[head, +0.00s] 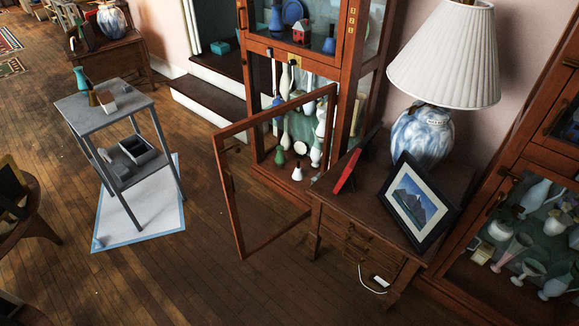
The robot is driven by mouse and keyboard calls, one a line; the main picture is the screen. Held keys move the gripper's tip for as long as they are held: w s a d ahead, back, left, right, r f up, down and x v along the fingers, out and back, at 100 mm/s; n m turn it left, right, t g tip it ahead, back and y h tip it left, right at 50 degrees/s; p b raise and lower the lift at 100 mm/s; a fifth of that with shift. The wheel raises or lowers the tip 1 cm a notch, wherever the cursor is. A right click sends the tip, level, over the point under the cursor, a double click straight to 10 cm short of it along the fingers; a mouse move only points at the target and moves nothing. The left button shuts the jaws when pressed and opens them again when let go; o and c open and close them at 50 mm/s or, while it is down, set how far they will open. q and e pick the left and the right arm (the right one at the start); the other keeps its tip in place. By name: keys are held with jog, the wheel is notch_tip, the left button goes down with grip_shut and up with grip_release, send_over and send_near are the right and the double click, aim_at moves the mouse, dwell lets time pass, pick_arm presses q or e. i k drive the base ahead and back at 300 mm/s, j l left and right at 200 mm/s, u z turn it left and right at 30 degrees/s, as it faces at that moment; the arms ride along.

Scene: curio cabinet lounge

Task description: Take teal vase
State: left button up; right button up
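A small teal vase (81,78) stands upright at the back left corner of the top of a grey two-tier stand (75,112). A dark bottle-like object (92,97) and a small brown-and-white block (106,100) stand close beside it on the same top. A green vase (279,158) stands low inside the wooden curio cabinet (353,60), among several white and green vases. Neither of my grippers shows in the head view.
The cabinet's framed glass door (241,245) stands open over the floor. A wooden chest (321,222) with a lamp (445,60) and a picture frame (418,203) is at right. A dark round table (18,220) is at left. Wooden floor (195,190) lies clear between stand and door.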

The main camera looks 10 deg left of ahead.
aim_at(81, 84)
jog(key=u, duration=1.55)
jog(key=i+u, duration=0.1)
jog(key=u, duration=0.4)
jog(key=i+u, duration=0.1)
jog(key=u, duration=0.4)
jog(key=l+u, duration=0.15)
jog(key=u, duration=0.35)
jog(key=i+l+u, duration=0.1)
jog(key=u, duration=0.4)
jog(key=l+u, duration=0.15)
jog(key=u, duration=0.35)
jog(key=l+u, duration=0.35)
jog(key=l, duration=0.6)
jog(key=l+u, duration=0.3)
jog(key=l, duration=0.65)
jog(key=l+z, duration=0.15)
jog(key=l, duration=0.35)
jog(key=l+z, duration=0.15)
jog(key=l, duration=0.3)
jog(key=i+l+z, duration=0.15)
jog(key=l, duration=0.35)
jog(key=i+l+z, duration=0.15)
jog(key=l, duration=0.3)
jog(key=k+l, duration=0.05)
